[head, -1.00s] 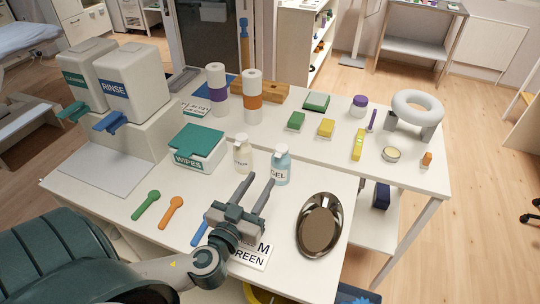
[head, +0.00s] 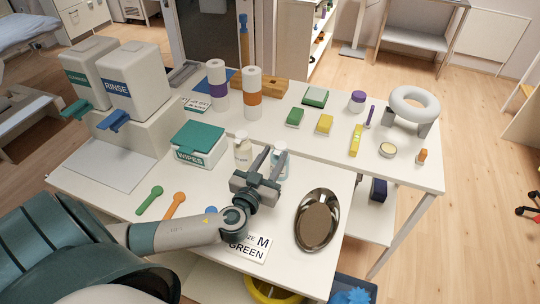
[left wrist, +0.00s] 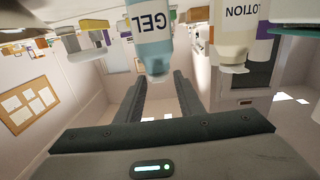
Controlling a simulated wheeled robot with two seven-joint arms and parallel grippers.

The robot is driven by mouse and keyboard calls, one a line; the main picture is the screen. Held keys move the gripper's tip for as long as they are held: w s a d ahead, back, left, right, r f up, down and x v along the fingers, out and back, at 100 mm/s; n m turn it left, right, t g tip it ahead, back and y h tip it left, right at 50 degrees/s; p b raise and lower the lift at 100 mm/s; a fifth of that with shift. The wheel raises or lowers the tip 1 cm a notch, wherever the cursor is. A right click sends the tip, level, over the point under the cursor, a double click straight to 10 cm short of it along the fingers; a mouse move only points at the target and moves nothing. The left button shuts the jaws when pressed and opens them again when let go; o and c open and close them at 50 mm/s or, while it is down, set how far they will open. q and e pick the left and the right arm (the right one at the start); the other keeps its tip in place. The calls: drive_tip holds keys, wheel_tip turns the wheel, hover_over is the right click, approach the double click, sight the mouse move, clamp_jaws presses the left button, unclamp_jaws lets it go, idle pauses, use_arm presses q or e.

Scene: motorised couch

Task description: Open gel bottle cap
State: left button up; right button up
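The gel bottle (head: 285,171) is pale blue with a white label and stands on the white table, partly hidden by my left gripper in the head view. In the left wrist view, which is upside down, the gel bottle (left wrist: 150,38) has its light cap pointing down the picture, just beyond the fingertips. My left gripper (head: 269,155) is open, with its two fingers apart and nothing between them. It is close in front of the gel bottle; I cannot tell whether it touches. My right gripper is not in view.
The cream lotion bottle (head: 243,154) stands close left of the gel bottle and also shows in the left wrist view (left wrist: 234,28). A wipes box (head: 200,145) is further left. A card (head: 249,249) lies in front.

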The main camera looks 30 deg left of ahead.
use_arm(q)
drive_tip(key=shift+c, duration=0.6)
clamp_jaws()
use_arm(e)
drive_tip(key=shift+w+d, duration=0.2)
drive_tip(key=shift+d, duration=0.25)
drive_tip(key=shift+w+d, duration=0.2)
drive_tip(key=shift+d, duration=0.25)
use_arm(q)
drive_tip(key=shift+d+r, duration=0.1)
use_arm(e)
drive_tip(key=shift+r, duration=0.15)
